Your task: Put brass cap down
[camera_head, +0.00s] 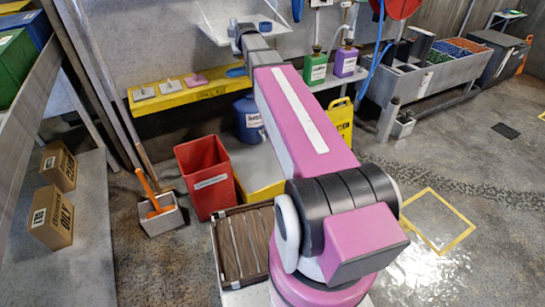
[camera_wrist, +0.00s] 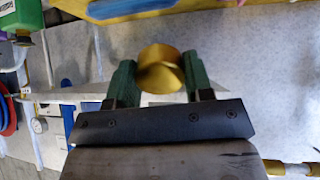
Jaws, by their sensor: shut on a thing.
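The brass cap (camera_wrist: 160,62) is a rounded gold-coloured piece, seen in the wrist view between the two green fingers of my gripper (camera_wrist: 158,78). The fingers touch it on both sides and are shut on it. In the head view, my gripper's end (camera_head: 236,30) is at the white wall shelf (camera_head: 272,36), and the cap is hidden there. From these views I cannot tell whether the cap touches any surface.
A yellow ledge (camera_head: 190,90) with several small plates runs below. Green (camera_head: 316,68) and purple (camera_head: 346,60) bottles stand to the right. A red bin (camera_head: 207,178) stands on the floor.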

